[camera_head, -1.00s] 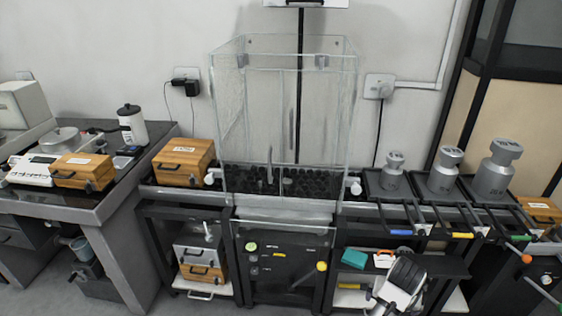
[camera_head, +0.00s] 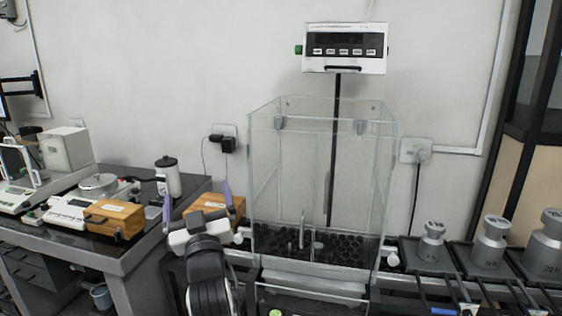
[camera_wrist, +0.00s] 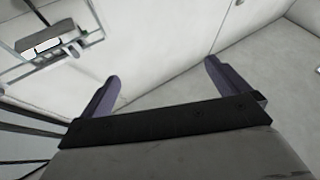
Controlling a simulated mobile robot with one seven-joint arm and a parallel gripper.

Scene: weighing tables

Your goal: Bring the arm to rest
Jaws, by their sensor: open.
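My gripper (camera_head: 197,205) is at the lower left of the middle in the head view, raised with its two purple fingers pointing up. The fingers stand wide apart with nothing between them. In the head view it covers part of a wooden box (camera_head: 222,206) behind it. The wrist view shows the same open fingers (camera_wrist: 161,88) against bare white wall, with no object between them.
A clear glass case (camera_head: 345,180) stands right of my gripper, with a display unit (camera_head: 344,48) above it. Several grey weights (camera_head: 491,241) stand at the right. A side table (camera_head: 120,262) at the left holds balances, a wooden box (camera_head: 115,218) and a white bottle (camera_head: 168,178).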

